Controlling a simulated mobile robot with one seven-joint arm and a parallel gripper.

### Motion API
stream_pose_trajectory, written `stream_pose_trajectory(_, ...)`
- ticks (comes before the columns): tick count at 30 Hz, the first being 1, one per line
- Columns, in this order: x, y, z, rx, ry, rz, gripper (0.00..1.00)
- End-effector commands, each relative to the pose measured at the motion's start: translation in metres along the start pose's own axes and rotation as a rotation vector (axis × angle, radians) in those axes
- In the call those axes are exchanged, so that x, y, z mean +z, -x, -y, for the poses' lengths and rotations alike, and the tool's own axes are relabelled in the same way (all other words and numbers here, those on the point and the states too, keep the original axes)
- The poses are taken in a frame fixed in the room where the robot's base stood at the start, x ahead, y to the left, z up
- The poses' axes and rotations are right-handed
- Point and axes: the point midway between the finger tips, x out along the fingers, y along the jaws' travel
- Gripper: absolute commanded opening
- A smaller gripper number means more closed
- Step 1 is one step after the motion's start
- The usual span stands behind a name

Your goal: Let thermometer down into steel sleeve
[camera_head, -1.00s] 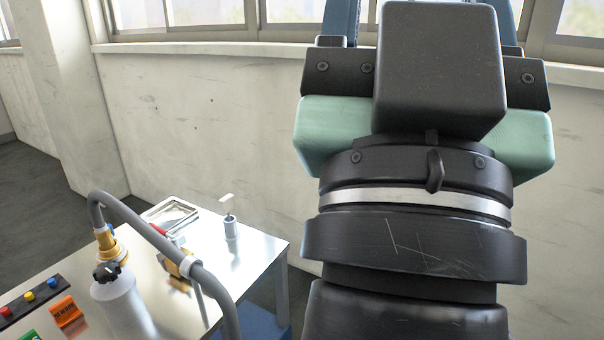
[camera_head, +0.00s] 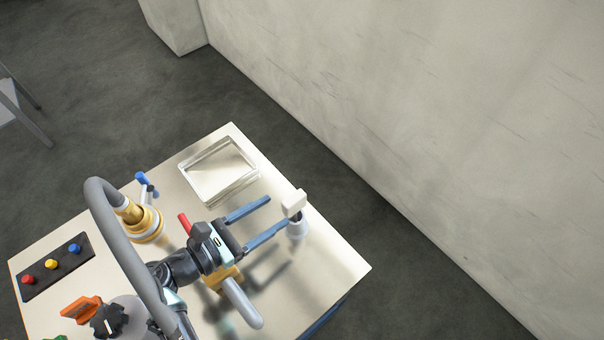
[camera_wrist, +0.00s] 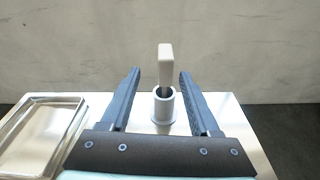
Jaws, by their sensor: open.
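The thermometer (camera_head: 293,204) has a pale block-shaped head. In the wrist view the thermometer (camera_wrist: 165,62) stands upright, its thin dark stem reaching into the mouth of the steel sleeve (camera_wrist: 164,108). The sleeve (camera_head: 297,229) is a short grey cylinder standing near the table's far right edge. My gripper (camera_head: 278,211) is open and empty, its two fingers pointing at the thermometer. In the wrist view my gripper (camera_wrist: 160,73) has one finger on each side of the thermometer, with gaps. The stem's lower end is hidden in the sleeve.
A shallow metal tray (camera_head: 240,177) lies left of the sleeve on the steel table (camera_head: 335,268). A brass fitting (camera_head: 146,226), a grey hose (camera_head: 97,205) and a button panel (camera_head: 56,268) occupy the table's left side. Bare tabletop lies right of my gripper.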

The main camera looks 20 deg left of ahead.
Motion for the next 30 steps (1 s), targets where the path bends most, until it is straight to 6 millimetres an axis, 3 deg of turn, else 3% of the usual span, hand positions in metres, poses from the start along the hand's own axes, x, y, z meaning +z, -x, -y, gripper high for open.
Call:
stream_pose_trajectory(5,-0.003,0.0,0.008,0.0,0.108,0.047,0.62)
stream_pose_trajectory(21,0.001,-0.065,0.005,0.001,0.103,0.044,0.62)
stream_pose_trajectory(28,0.0,-0.067,0.005,0.002,0.101,0.043,0.62)
stream_pose_trajectory(30,0.0,-0.067,0.005,0.002,0.101,0.043,0.52)
